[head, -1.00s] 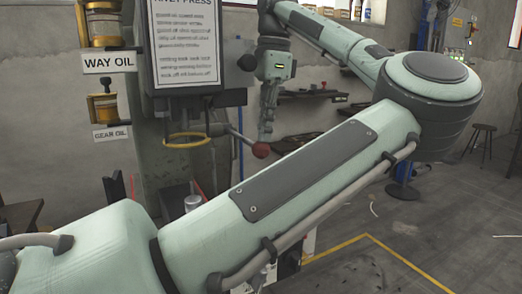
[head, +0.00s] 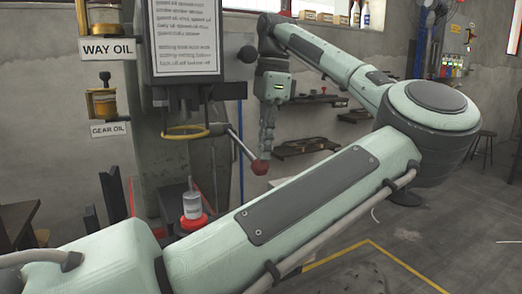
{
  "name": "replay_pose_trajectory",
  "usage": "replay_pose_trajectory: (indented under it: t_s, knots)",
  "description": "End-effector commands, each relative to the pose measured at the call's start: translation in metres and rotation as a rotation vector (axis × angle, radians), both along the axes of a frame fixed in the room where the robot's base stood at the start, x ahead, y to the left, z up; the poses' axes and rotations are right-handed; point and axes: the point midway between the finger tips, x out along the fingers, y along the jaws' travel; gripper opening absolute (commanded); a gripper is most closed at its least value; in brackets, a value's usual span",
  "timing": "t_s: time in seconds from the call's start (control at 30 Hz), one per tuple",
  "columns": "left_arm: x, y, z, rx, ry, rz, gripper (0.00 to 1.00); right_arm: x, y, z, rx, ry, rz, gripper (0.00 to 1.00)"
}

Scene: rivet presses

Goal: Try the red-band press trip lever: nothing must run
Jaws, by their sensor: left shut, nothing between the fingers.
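The press (head: 150,180) stands at left centre with a printed sign on its head. Its trip lever (head: 241,144) slopes down to the right and ends in a red ball knob (head: 260,167). My left gripper (head: 266,150) points down just above the knob, shut with nothing between its fingers. Its tips look in contact with the knob or very close to it. Under the press head a pale cylinder (head: 193,206) stands at a red ring-shaped part (head: 190,224), partly hidden by my arm. A yellow ring (head: 185,132) is on the press head. My right gripper is not in view.
Way oil (head: 108,47) and gear oil (head: 108,130) signs, with oil cups, hang at left. Wall shelves (head: 306,146) with dark parts are behind my gripper. A stool (head: 483,145) stands far right. Floor with a yellow line (head: 372,242) is open at lower right.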

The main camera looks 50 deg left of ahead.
Motion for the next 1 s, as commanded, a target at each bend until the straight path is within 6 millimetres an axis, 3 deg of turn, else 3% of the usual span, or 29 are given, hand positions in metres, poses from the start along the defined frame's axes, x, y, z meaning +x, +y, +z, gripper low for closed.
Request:
replay_pose_trajectory:
  t_s: [0.37, 0.63, 1.0]
  knots:
    - [0.001, -0.001, 0.001, -0.003, 0.001, -0.002, 0.0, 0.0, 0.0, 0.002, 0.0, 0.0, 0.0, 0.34]
    - [0.025, -0.014, 0.013, -0.002, 0.003, -0.005, 0.0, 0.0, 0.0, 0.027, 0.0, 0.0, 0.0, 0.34]
    - [0.028, -0.014, 0.014, -0.002, 0.0, -0.002, 0.0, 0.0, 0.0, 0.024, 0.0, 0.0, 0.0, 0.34]
